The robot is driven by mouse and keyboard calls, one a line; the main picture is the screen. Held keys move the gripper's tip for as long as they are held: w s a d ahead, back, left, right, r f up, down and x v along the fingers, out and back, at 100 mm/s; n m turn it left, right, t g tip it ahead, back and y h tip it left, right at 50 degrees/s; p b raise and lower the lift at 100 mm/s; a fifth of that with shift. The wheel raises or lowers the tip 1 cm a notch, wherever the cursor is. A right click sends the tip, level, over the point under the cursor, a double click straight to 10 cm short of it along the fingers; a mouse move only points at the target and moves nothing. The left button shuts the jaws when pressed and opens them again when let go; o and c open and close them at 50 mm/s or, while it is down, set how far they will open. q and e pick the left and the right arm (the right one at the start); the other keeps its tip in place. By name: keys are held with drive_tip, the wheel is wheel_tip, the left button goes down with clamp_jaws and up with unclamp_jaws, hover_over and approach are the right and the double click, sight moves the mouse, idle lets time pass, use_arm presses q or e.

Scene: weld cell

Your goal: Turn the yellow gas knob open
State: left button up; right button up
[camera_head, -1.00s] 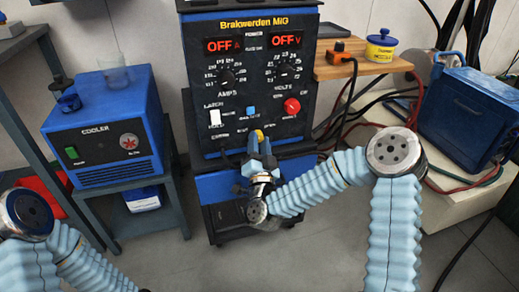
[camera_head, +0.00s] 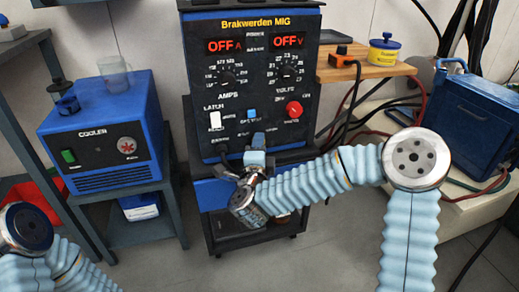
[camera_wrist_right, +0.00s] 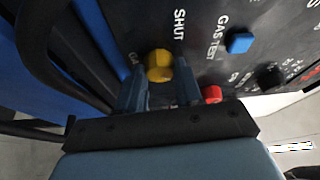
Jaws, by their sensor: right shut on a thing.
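The yellow gas knob (camera_wrist_right: 159,64) sits low on the front panel of the black and blue welder (camera_head: 262,100), near the printed word SHUT in the right wrist view. My right gripper (camera_wrist_right: 160,82) is shut on the knob, with a finger on each side of it. In the head view this gripper (camera_head: 256,142) reaches the lower edge of the panel and hides the knob. My left arm shows at the lower left of the head view, but its gripper is out of view.
A blue button (camera_head: 251,113), a white switch (camera_head: 215,120) and a red knob (camera_head: 294,109) are on the panel above my right gripper. A blue cooler (camera_head: 98,130) stands on a rack at left. A wooden shelf (camera_head: 365,67) and a blue box (camera_head: 480,120) are at right.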

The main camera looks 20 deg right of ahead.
drive_tip(key=shift+m, duration=0.6)
drive_tip(key=o, duration=1)
drive_tip(key=v, duration=1.3)
drive_tip(key=shift+s+a+r+b, duration=0.2)
drive_tip(key=shift+s+b, duration=0.15)
